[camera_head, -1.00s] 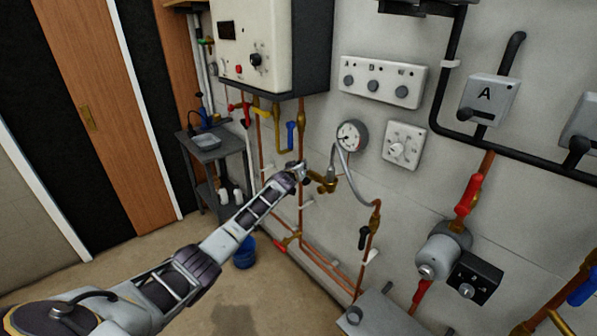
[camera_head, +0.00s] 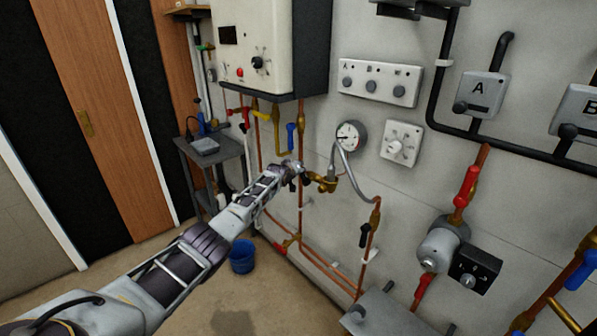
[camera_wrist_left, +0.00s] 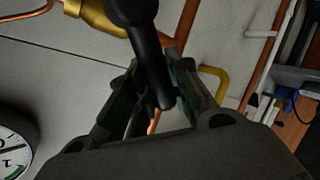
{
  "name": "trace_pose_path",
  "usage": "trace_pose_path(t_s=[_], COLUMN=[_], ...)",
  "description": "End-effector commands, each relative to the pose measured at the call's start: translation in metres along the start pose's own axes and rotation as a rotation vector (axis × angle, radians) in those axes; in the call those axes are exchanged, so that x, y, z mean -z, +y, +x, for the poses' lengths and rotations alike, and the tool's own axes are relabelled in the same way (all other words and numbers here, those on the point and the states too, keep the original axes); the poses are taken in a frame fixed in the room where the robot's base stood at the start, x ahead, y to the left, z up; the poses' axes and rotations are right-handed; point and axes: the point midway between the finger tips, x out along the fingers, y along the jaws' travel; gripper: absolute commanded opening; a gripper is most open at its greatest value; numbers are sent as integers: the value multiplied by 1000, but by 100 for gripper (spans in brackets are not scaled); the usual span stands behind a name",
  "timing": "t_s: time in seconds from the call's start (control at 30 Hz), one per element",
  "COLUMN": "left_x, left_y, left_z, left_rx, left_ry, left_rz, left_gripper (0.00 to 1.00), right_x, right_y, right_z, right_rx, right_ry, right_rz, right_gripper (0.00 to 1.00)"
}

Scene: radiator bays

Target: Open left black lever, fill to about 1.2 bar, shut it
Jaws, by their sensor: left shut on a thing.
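The left black lever (camera_wrist_left: 148,60) sits on a brass valve (camera_head: 326,182) at one end of the grey looped hose (camera_head: 352,170). My left gripper (camera_head: 294,172) is at this valve, in front of the wall. In the left wrist view its fingers (camera_wrist_left: 150,92) are around the lever and shut on it. In the head view the gripper hides most of the lever. A round pressure gauge (camera_head: 350,135) is just above the hose; its needle is too small to read surely. A second black lever (camera_head: 364,236) hangs at the hose's lower right end. My right gripper is out of view.
The white boiler (camera_head: 262,50) hangs above, with a blue-handled valve (camera_head: 291,136) below it. Copper pipes run down the wall. A grey side table (camera_head: 215,152) and a blue bucket (camera_head: 242,256) stand to the left. A grey box (camera_head: 385,312) is low at the front.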

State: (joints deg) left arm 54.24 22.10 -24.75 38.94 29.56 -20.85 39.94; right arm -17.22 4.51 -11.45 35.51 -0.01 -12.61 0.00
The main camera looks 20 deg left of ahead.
Motion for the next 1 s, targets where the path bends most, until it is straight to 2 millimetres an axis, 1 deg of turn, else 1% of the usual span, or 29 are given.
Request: trace_pose_path(t_s=[0.4,0.67,1.0], left_x=[-2,-4,-4], left_y=[-6,-9,-10], left_z=[6,8,8], left_rx=[-1,-1,0], left_ry=[-69,-103,-118], left_rz=[-108,-157,-179], left_gripper=[0,0,0], right_x=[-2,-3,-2], right_y=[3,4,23], right_z=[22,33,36], right_rx=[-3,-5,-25], right_ry=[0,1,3], right_rz=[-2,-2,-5], right_gripper=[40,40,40])
